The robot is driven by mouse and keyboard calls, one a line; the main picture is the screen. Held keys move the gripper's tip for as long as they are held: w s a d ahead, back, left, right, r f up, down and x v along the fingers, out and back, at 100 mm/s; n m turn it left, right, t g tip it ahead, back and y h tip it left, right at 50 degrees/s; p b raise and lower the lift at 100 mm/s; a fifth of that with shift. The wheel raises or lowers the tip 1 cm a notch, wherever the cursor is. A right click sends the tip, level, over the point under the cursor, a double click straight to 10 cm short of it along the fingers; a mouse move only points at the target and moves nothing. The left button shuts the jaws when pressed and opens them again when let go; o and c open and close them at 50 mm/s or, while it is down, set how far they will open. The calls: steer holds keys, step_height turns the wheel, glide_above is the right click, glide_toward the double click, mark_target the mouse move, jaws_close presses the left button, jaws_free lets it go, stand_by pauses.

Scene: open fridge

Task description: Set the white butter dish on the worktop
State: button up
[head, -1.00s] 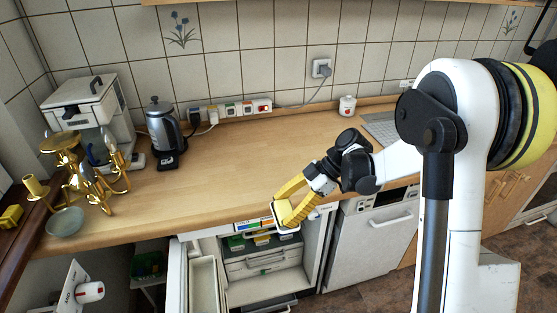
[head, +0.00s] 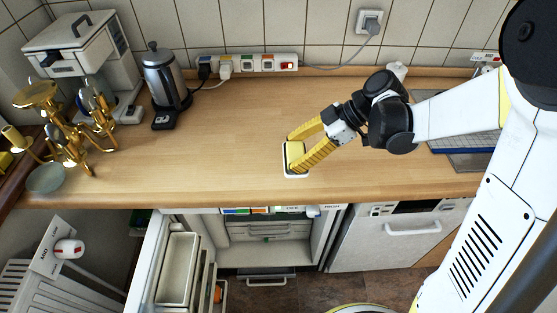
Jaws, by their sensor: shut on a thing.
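The white butter dish (head: 297,175) shows as a white-rimmed rectangle with a yellow middle, over the front middle of the wooden worktop (head: 230,150). My gripper (head: 293,154) reaches in from the right, and its yellow fingers are shut on the dish, one at the far side and one at the near side. The dish looks level and on or just above the wood; I cannot tell whether it touches. The fingers hide part of its right side.
A kettle (head: 165,82), a coffee machine (head: 85,60) and a brass candelabra (head: 65,130) stand at the left. A power strip (head: 250,63) runs along the wall. The open fridge (head: 265,255) is below the front edge. The worktop around the dish is clear.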

mark_target(284, 145)
steer(key=w+a+f+b, duration=0.1)
steer(key=w+a+f, duration=0.1)
steer(key=w+a+f+b, duration=0.1)
steer(key=w+a+f, duration=0.1)
steer(key=w, duration=0.1)
steer(key=shift+w+a+f, duration=0.1)
steer(key=shift+a+f, duration=0.05)
steer(key=shift+a, duration=0.05)
steer(key=shift+f+b, duration=0.85)
steer(key=shift+f, duration=1.05)
steer(key=shift+f, duration=0.2)
steer(key=o, duration=1.4)
